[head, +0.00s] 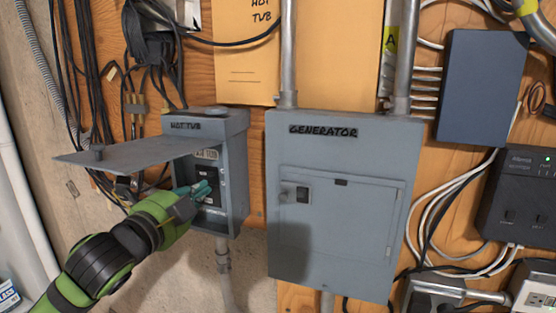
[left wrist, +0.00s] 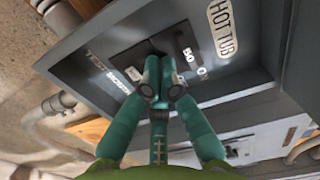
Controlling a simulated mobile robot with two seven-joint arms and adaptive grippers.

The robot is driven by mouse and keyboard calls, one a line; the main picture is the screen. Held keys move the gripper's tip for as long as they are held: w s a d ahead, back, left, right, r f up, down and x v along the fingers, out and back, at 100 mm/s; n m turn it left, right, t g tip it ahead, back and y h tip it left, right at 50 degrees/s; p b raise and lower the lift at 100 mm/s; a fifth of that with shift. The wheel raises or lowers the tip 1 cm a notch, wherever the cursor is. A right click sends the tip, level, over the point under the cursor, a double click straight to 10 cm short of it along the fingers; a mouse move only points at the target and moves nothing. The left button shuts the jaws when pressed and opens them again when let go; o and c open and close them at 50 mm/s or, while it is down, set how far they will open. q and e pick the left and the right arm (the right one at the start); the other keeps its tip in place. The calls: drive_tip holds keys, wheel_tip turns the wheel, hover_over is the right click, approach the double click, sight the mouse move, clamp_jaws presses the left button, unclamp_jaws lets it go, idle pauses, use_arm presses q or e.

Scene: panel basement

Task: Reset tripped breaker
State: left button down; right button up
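The grey hot tub breaker box (head: 240,165) hangs on the wall, its hinged cover (head: 125,156) swung up and out to the left. Inside is a black breaker (head: 207,172) set in a grey inner panel. In the left wrist view the breaker (left wrist: 186,40) carries white "50" markings and a "HOT TUB" label lies near it. My left gripper (head: 203,189) is at the box opening, in front of the breaker. In the left wrist view its teal fingertips (left wrist: 161,84) are together and overlap the breaker; contact cannot be told. They hide part of the switch. My right gripper is not in view.
The closed grey generator panel (head: 340,270) stands just right of the box. Conduits (head: 288,55) run above it. Black cables (head: 85,90) hang at the left. A dark blue box (head: 483,88) and a black device (head: 520,210) are at the right.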

use_arm(q)
drive_tip(key=v, duration=0.6)
drive_tip(key=shift+s, duration=0.3)
drive_tip(key=shift+f, duration=0.1)
